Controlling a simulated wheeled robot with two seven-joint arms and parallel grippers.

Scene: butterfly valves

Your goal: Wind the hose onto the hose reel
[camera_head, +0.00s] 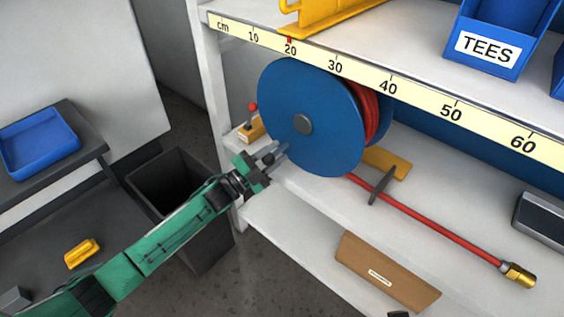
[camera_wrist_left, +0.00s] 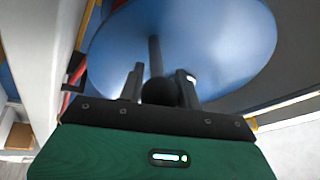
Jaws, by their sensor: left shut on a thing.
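The hose reel (camera_head: 310,95) stands on the middle shelf, its blue disc facing me with a grey hub at the centre. The red hose (camera_head: 430,222) shows in part wound between the discs, and its tail runs along the shelf to a brass end fitting (camera_head: 519,275). My left gripper (camera_head: 277,157) is at the lower left of the disc. In the left wrist view my left gripper (camera_wrist_left: 160,85) is shut on a dark round knob (camera_wrist_left: 159,92), with a grey rod behind it against the blue disc (camera_wrist_left: 215,40). My right gripper is not in view.
A yellow bracket (camera_head: 388,160) and a dark upright plate (camera_head: 382,186) stand by the hose. A small block with a red knob (camera_head: 252,122) is left of the reel. The upper shelf edge with a scale (camera_head: 390,88) overhangs close by. A black bin (camera_head: 175,185) stands below left.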

